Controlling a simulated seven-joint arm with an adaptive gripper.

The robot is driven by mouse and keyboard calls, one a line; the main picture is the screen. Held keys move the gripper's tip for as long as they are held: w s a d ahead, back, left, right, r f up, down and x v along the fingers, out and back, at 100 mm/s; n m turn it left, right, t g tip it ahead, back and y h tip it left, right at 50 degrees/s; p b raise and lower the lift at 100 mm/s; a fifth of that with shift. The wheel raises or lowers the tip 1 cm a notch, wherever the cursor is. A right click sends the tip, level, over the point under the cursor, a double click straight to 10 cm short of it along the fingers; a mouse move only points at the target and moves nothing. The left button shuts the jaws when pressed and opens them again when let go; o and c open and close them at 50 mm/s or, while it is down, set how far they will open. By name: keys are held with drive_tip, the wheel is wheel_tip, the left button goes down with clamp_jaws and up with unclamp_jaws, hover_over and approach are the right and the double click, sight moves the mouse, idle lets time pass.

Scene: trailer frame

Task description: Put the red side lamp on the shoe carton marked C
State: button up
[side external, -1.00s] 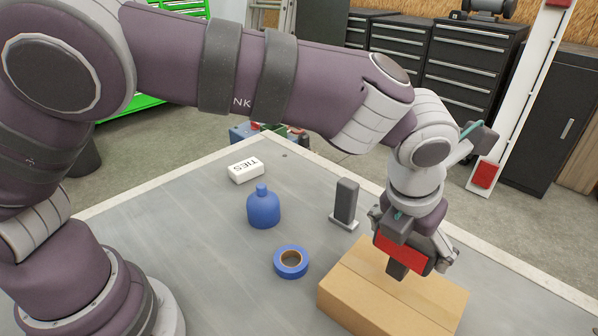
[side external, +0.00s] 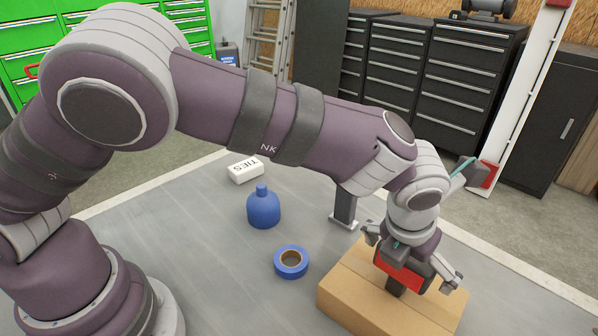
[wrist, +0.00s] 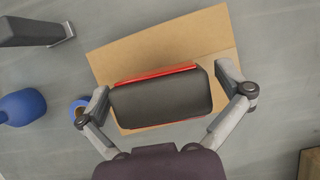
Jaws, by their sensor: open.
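The red side lamp (side external: 402,274), with a red face and a dark body, is at the top of the brown shoe carton (side external: 350,303). Its dark lower part appears to meet the carton lid. In the wrist view the lamp (wrist: 160,97) shows its dark back and a red edge over the carton (wrist: 150,50). My gripper (side external: 412,262) is open around the lamp, one finger at each end. A small gap shows at the right finger in the wrist view; contact at the left is unclear. No letter C is visible on the carton.
A dark upright post on a plate (side external: 345,210) stands just behind the carton. A blue tape roll (side external: 291,262), a blue bottle (side external: 263,208) and a white box marked TIES (side external: 245,170) lie to the left. The grey tabletop (side external: 190,230) is clear between them and my base.

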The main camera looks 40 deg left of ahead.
drive_tip(key=shift+r, duration=0.1)
drive_tip(key=v, duration=1.1)
drive_tip(key=s+a+r+n+h, duration=0.15)
drive_tip(key=a+r+n, duration=0.25)
drive_tip(key=a+n, duration=0.95)
drive_tip(key=s+a+f+n, duration=0.1)
drive_tip(key=s+a+n, duration=0.3)
drive_tip(key=n, duration=0.7)
drive_tip(key=s+a+f+n+t+y, duration=0.1)
drive_tip(key=s+a+n, duration=0.3)
drive_tip(key=n, duration=0.7)
drive_tip(key=shift+s+a, duration=0.25)
drive_tip(key=shift+s, duration=0.1)
